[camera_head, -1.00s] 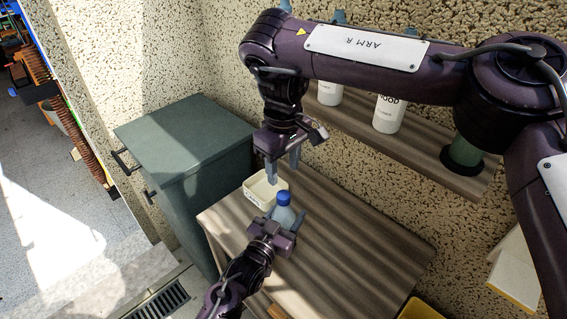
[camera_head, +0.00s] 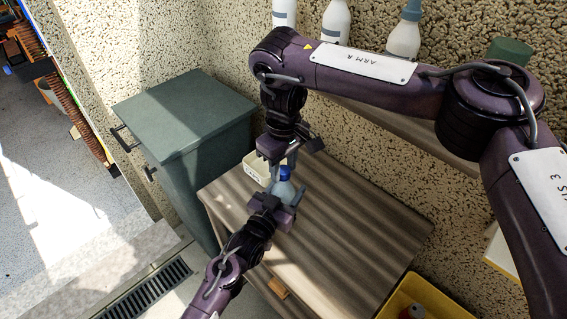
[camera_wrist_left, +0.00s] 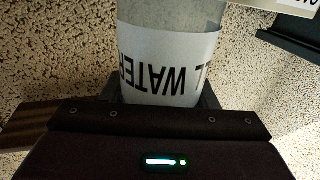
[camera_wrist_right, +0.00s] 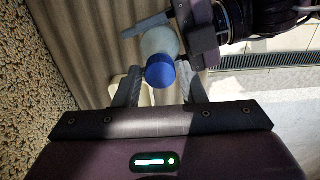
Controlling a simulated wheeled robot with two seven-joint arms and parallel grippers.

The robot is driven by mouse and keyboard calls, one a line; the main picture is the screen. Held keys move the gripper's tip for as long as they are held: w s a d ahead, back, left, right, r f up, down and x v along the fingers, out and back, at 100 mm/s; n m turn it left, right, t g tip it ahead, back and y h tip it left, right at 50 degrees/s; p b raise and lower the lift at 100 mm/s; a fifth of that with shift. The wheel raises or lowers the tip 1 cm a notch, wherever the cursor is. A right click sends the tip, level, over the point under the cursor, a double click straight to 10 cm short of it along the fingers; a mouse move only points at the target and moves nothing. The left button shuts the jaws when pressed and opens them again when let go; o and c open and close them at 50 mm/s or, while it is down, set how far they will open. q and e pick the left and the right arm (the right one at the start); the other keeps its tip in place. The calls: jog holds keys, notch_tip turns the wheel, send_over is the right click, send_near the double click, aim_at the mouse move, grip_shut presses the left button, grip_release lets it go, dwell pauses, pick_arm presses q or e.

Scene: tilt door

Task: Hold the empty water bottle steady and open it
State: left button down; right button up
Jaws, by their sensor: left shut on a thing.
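The water bottle (camera_head: 285,188), a pale bluish bottle with a blue cap (camera_head: 284,173), is upright over the wooden table. My left gripper (camera_head: 282,199) is shut on its body. In the left wrist view the bottle (camera_wrist_left: 170,65) fills the space between the fingers, its "WATER" label upside down. My right gripper (camera_head: 282,164) is above the cap, pointing down. In the right wrist view the right fingers (camera_wrist_right: 160,88) are open and apart, with the blue cap (camera_wrist_right: 160,73) showing between them or just beyond their tips. I cannot tell whether they touch it.
A cream tray (camera_head: 254,167) is behind the bottle on the wooden table (camera_head: 340,225). A green cabinet (camera_head: 185,115) stands at left. A wall shelf (camera_head: 400,130) with white bottles (camera_head: 335,22) is behind my right arm. A yellow bin (camera_head: 425,297) is at lower right. The table's right side is clear.

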jog(key=c, duration=0.7)
